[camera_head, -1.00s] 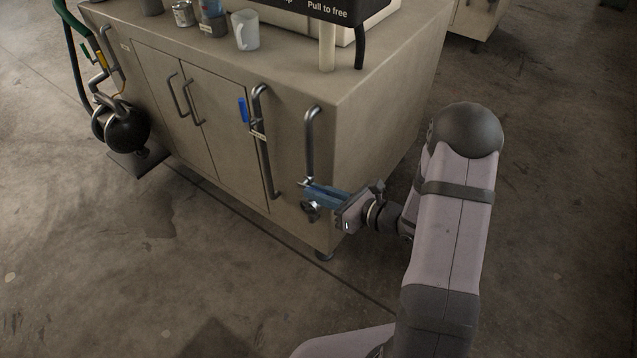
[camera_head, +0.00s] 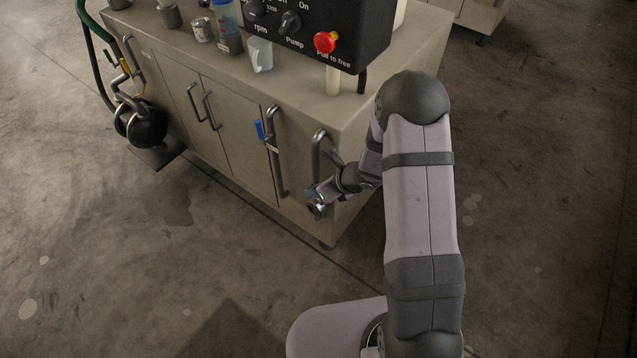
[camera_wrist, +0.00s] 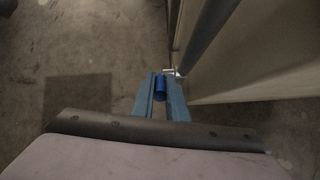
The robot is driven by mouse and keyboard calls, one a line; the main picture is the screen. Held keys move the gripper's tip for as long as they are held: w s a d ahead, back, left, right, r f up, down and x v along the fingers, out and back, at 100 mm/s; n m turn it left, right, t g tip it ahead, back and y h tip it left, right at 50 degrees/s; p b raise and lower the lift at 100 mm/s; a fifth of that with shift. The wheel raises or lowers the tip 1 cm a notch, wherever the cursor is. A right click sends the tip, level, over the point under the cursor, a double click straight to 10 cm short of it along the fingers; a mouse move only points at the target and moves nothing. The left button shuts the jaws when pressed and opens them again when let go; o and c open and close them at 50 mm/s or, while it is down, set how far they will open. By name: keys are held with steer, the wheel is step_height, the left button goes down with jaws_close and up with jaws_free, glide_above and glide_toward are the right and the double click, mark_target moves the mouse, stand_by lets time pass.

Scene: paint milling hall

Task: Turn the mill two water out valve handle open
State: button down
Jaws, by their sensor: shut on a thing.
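My gripper (camera_head: 317,201) is low at the front right corner of the grey cabinet, below the right-hand curved metal pipe (camera_head: 317,150). In the wrist view its two blue-grey fingers are shut on a blue valve handle (camera_wrist: 160,88). The handle's end shows between the fingers, beside a metal valve fitting (camera_wrist: 175,71) on the pipe. In the head view my gripper hides most of this handle, and it points out from the cabinet front. I see no label that names this valve.
A second pipe (camera_head: 276,165) to the left has a blue handle (camera_head: 259,130) lying along it. The cabinet (camera_head: 228,130) carries a black control box (camera_head: 345,22) with a red button (camera_head: 325,42). The floor in front is clear.

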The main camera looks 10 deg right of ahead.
steer(key=shift+w+a+r+g+h+p, duration=0.3)
steer(key=shift+r+g+h+p, duration=0.35)
steer(key=shift+p, duration=2.65)
steer(key=shift+f+p, duration=0.1)
steer(key=shift+p, duration=0.4)
steer(key=shift+w+a+f+g+h+p, duration=0.15)
steer(key=shift+f+g+h+p, duration=0.15)
steer(key=shift+p, duration=0.65)
steer(key=c, duration=1.7)
jaws_free()
steer(key=shift+c, duration=0.2)
steer(key=shift+r, duration=0.2)
steer(key=shift+v, duration=3.55)
